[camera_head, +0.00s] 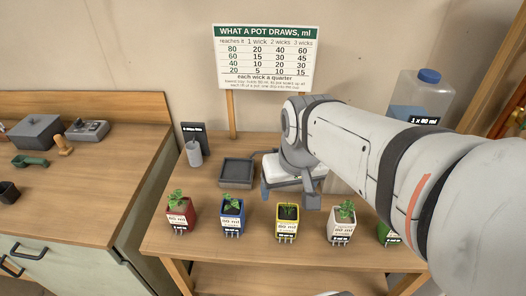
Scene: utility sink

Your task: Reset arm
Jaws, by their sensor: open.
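My arm reaches in from the right and bends down over the wooden bench. My gripper (288,192) hangs at the back middle of the bench with its two fingers apart, one to the left and one to the right. It is open, and I see nothing held between the fingers. It is behind the yellow pot (288,222) and to the right of a dark square tray (236,172).
A red pot (180,217), a blue pot (232,218), a white pot (341,225) and a partly hidden green pot (388,234) line the bench front. A water jug (422,92) stands behind my arm. A sign (266,58) stands at the back. A counter (70,190) is left.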

